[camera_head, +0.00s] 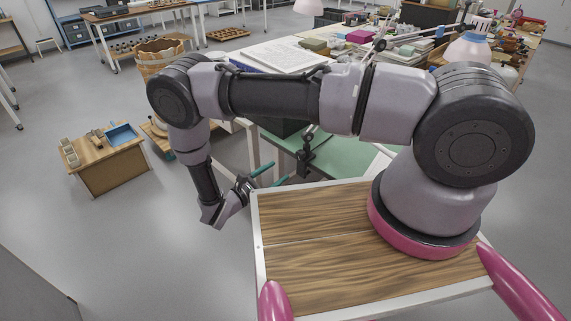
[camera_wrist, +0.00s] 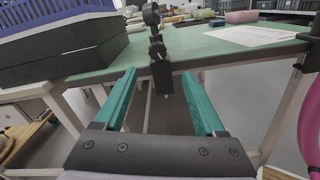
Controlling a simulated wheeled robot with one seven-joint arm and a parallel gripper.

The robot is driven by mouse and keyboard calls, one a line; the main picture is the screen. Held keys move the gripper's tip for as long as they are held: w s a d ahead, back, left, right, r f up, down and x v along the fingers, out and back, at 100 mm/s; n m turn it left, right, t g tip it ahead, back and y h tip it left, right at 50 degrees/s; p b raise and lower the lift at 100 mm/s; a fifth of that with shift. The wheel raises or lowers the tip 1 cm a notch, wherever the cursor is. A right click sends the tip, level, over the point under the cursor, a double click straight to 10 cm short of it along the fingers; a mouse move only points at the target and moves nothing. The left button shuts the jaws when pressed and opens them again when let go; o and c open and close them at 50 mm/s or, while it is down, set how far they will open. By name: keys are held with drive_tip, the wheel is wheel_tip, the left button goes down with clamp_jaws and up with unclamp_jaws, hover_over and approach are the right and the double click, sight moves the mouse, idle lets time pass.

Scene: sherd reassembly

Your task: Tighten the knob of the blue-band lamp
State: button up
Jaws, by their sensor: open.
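A black clamp (camera_head: 304,158) with small knob-like parts is fixed at the front edge of the green-topped table. In the wrist view the clamp (camera_wrist: 160,70) stands upright between my fingers, beyond or near their tips; contact cannot be told. A pale lamp shade (camera_head: 467,50) with a bluish band near its top stands at the upper right, partly behind my arm. Whether the clamp belongs to that lamp is hidden. My gripper (camera_head: 281,171) has teal fingers, spread apart and empty, in front of the table edge. It also shows in the wrist view (camera_wrist: 159,75).
The green table (camera_head: 345,155) carries a dark box (camera_wrist: 70,50) with a blue crate (camera_wrist: 50,14) on it at the left, and a paper sheet (camera_wrist: 252,36). Another pale lamp shade (camera_head: 310,6) is farther back.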

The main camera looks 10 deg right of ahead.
sight(299, 156)
drive_tip(key=w+d+n, duration=0.1)
drive_tip(key=w+d, duration=0.1)
drive_tip(key=d, duration=0.1)
drive_tip(key=w+d, duration=0.2)
drive_tip(key=w+d+n, duration=0.1)
drive_tip(key=w+d, duration=0.1)
drive_tip(key=d, duration=0.1)
drive_tip(key=shift+w+d+r+n+t+y, duration=0.3)
drive_tip(key=shift+w+d, duration=0.05)
drive_tip(key=shift+c, duration=0.4)
clamp_jaws()
drive_tip(key=m, duration=0.4)
drive_tip(key=shift+m, duration=0.3)
drive_tip(key=shift+s, duration=0.1)
drive_tip(key=shift+o, duration=0.4)
unclamp_jaws()
